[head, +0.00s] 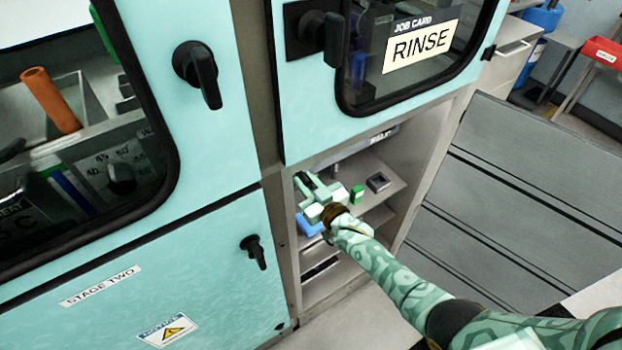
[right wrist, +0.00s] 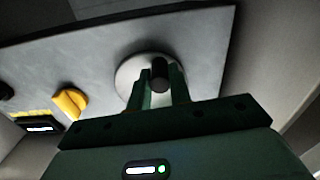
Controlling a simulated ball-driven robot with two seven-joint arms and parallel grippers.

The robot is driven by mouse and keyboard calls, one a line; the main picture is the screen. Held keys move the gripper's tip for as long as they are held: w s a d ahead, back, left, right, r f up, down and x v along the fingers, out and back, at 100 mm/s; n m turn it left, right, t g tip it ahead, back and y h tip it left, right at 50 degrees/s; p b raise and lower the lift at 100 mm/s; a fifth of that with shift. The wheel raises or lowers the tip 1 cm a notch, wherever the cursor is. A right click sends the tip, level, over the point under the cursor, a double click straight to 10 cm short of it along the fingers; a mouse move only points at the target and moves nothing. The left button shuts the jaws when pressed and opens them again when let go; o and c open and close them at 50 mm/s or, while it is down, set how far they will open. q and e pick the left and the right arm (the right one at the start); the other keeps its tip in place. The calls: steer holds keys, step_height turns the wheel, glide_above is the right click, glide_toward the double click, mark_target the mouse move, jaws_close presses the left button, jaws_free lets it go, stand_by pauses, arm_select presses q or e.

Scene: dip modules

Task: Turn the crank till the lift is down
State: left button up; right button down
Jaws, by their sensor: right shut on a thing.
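My right gripper (head: 318,192) reaches into the open bay below the window marked RINSE. In the right wrist view its fingers (right wrist: 160,80) are shut on the dark round grip of the crank (right wrist: 159,70). Behind the grip is a pale round disc (right wrist: 128,73) on a grey panel, partly covered by the fingers. In the head view my gripper and arm hide the crank. I cannot pick out the lift in either view. My left gripper is not in view.
A yellow knob (right wrist: 70,103) sits on the panel left of the crank. A green block (head: 357,194) and a dark small box (head: 378,182) are on the bay's shelf. The bay's side walls are close. Black door handles (head: 200,72) stick out from the teal cabinet.

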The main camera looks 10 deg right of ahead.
steer(key=shift+s+a+r+m+p, duration=0.1)
steer(key=shift+a+r+m+p, duration=0.2)
steer(key=shift+m, duration=0.7)
steer(key=shift+s+a+r+m+p, duration=0.15)
steer(key=shift+a+r+m+p, duration=0.15)
steer(key=shift+m, duration=0.7)
steer(key=shift+s+a+r+m+p, duration=0.15)
steer(key=shift+m+p, duration=0.25)
steer(key=shift+m, duration=0.6)
steer(key=shift+w, duration=0.1)
steer(key=shift+r, duration=0.1)
steer(key=c, duration=1.3)
jaws_free()
steer(key=shift+a, duration=0.1)
